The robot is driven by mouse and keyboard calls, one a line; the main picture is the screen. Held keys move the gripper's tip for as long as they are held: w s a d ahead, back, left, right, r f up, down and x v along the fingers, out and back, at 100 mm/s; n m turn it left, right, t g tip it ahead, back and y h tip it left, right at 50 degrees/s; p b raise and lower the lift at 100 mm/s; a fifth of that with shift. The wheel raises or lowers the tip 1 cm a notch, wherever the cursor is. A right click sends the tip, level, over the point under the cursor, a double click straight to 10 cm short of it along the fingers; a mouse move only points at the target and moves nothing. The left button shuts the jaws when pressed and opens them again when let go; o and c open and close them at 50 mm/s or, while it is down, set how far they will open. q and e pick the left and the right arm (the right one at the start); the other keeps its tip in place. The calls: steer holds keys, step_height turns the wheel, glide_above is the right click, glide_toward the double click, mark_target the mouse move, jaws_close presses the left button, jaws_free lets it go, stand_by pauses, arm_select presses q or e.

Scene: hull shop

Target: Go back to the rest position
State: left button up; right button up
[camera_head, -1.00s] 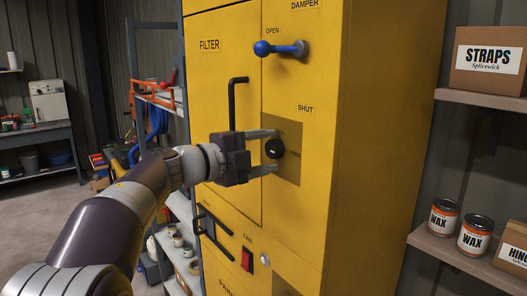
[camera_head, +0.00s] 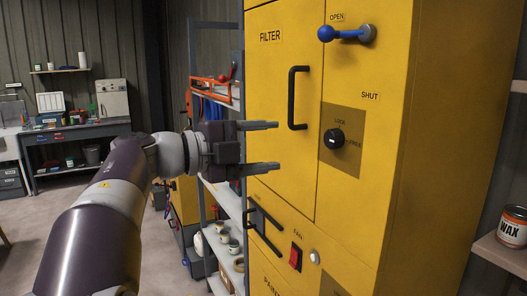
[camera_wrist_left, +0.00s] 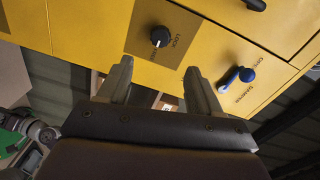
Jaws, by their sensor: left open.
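My left gripper (camera_head: 262,147) is open and empty in the head view, in front of the yellow cabinet (camera_head: 440,130). Its fingers are apart and point right toward the FILTER door (camera_head: 290,160). The black lock knob (camera_head: 334,138) is on the cabinet, right of the fingertips and apart from them. In the left wrist view the open fingers (camera_wrist_left: 158,82) show with nothing between them, and the black knob (camera_wrist_left: 160,37) is beyond them. My right gripper is not in view.
The blue damper handle (camera_head: 342,33) points left by OPEN. A black door handle (camera_head: 293,98), a lower handle (camera_head: 265,225) and a red fan switch (camera_head: 296,257) are on the cabinet. Shelves (camera_head: 222,240) stand left of it. A workbench (camera_head: 80,132) is at the back left, with open floor before it.

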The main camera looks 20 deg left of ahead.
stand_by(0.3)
arm_select(q)
steer(key=w+a+f+n+t+y, duration=0.3)
steer(key=a+n+y, duration=0.3)
steer(key=a+n, duration=0.1)
steer(key=w+a+f+n+t+y, duration=0.2)
steer(key=a+n+y, duration=0.4)
steer(key=n, duration=0.1)
step_height(320, 180, down, 18)
steer(key=s+a+r+n+g+y, duration=0.1)
steer(key=s+a+n+g+y, duration=0.1)
steer(key=n+g+y, duration=0.4)
steer(key=s+d+f+n+g+h, duration=0.2)
steer(key=s+d+f+g, duration=0.15)
steer(key=f, duration=0.35)
steer(key=s+d+f+n+g+h, duration=0.2)
steer(key=s+d+f+g, duration=0.15)
steer(key=f, duration=0.45)
steer(key=s+d+f+g+h, duration=0.1)
steer(key=s+d+f+g, duration=0.1)
steer(key=s+d+f, duration=0.2)
steer(key=s+d+f+g+h, duration=0.2)
steer(key=s+d+f, duration=0.2)
steer(key=s+d, duration=0.4)
steer(key=shift+s+d+f+m+g, duration=0.15)
steer(key=shift+d+f+m+g, duration=0.2)
steer(key=shift+d, duration=0.65)
